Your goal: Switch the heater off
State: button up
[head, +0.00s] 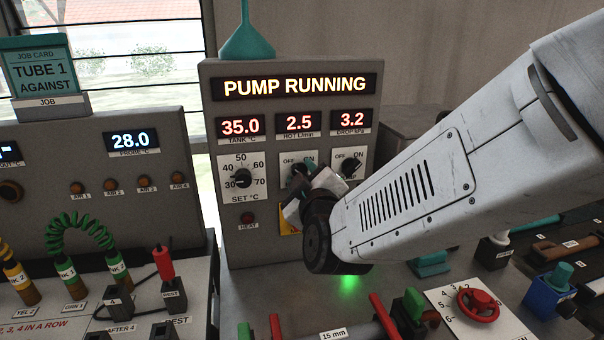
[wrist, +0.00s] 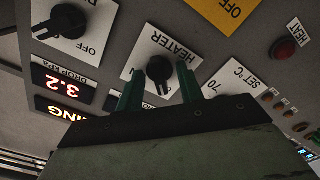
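The heater switch is a black rotary knob on a white plate marked HEATER, seen upside down in the wrist view (wrist: 159,70). In the head view the plate (head: 289,161) shows OFF at its left, with the knob mostly hidden behind my gripper (head: 310,185). In the wrist view my gripper (wrist: 160,90) has its two green fingers apart, one on each side of the knob. I cannot tell whether they touch it. The knob's pointer direction is not clear. The HEAT lamp (head: 247,219) below looks dull red; it also shows in the wrist view (wrist: 284,48).
The pump knob (head: 350,166) is just right of the heater plate. The SET dial (head: 242,178) is just left. The sign above (head: 294,86) reads PUMP RUNNING. The tank display (head: 240,126) reads 35.0. A red valve wheel (head: 479,303) and pipes crowd the bench below.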

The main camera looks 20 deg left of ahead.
jog(key=shift+s, duration=0.15)
jog(key=v, duration=0.3)
jog(key=shift+s+d, duration=0.25)
jog(key=shift+s, duration=0.1)
notch_tip(320, 180, up, 12)
jog(key=s+d, duration=0.1)
jog(key=s, duration=0.1)
jog(key=shift+s+d, duration=0.25)
dwell(0.3)
dwell(0.3)
